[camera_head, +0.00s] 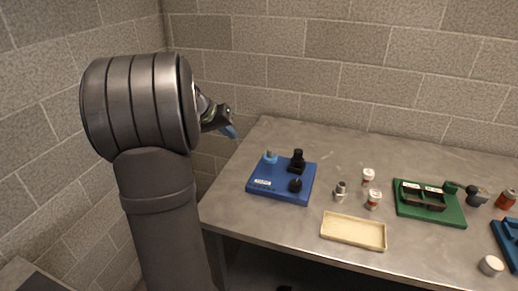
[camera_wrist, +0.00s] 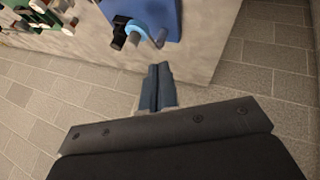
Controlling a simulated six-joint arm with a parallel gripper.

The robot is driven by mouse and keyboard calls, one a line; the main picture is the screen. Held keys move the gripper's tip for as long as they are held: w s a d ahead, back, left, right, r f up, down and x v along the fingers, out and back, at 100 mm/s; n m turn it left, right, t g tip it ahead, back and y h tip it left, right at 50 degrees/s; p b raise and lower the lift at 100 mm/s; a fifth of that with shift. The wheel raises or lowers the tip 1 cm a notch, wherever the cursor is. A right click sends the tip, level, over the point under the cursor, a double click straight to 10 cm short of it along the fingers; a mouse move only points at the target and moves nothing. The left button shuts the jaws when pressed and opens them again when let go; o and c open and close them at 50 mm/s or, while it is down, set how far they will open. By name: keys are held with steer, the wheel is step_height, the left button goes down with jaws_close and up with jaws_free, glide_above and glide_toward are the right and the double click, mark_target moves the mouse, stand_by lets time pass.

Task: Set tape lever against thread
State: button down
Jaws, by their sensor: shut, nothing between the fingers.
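My gripper (camera_head: 231,132) is shut and empty, held in the air off the table's left edge. Its blue fingers (camera_wrist: 157,88) are together in the wrist view. A blue board (camera_head: 263,190) with a white label lies on the left part of the table. It carries a light-blue round part (camera_head: 270,157) at its back left, a black upright part (camera_head: 297,161) and a black knob (camera_head: 295,185). In the wrist view the light-blue part (camera_wrist: 136,30) shows beyond my fingertips, apart from them. I cannot tell which part is the tape lever or the thread.
Right of the board stand a metallic fitting (camera_head: 341,191) and two white-topped cups (camera_head: 368,175) (camera_head: 373,199). A beige tray (camera_head: 353,231) lies in front. Further right are a green board (camera_head: 445,215), a dark cup (camera_head: 478,197) and a white cylinder (camera_head: 490,265). Brick walls stand behind and left.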

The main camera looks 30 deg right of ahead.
glide_toward(266, 155)
step_height(266, 155, down, 4)
steer(key=w, duration=0.2)
steer(key=shift+s+d, duration=0.35)
steer(key=shift+d, duration=0.45)
steer(key=shift+s+d, duration=0.35)
steer(key=shift+d, duration=0.4)
steer(key=shift+r, duration=0.1)
steer(key=shift+s, duration=0.1)
